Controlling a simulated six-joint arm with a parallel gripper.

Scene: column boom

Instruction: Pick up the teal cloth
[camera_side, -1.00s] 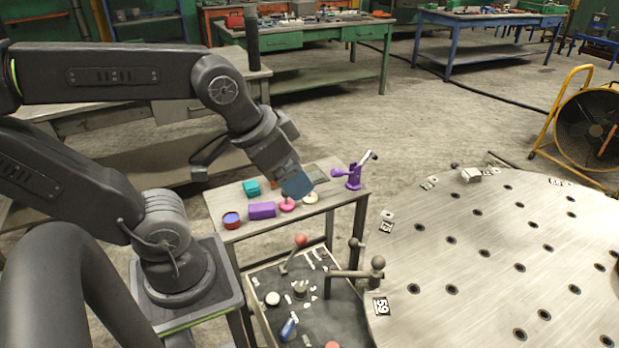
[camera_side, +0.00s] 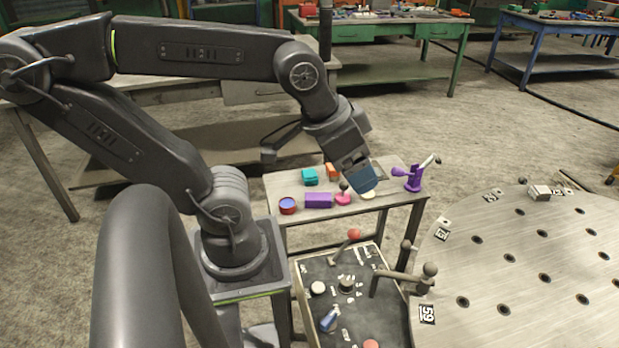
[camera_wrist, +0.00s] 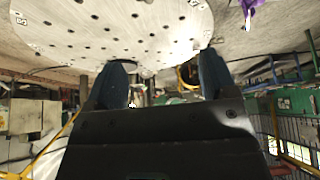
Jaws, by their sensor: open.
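The teal cloth (camera_side: 310,176) is a small folded bundle at the back left of the small grey table (camera_side: 275,186) in the side view. My gripper (camera_side: 364,188) hangs over the right part of that table, to the right of the cloth and apart from it. In the wrist view my gripper (camera_wrist: 160,78) has its two blue fingers spread apart with nothing between them. The cloth does not show in the wrist view.
Near the cloth are an orange block (camera_side: 332,170), a purple box (camera_side: 318,200), a red-and-blue round tin (camera_side: 288,205) and a pink-based item (camera_side: 343,198). A purple clamp-like tool (camera_side: 413,180) stands at the right end. A round perforated table (camera_side: 530,260) lies to the right.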

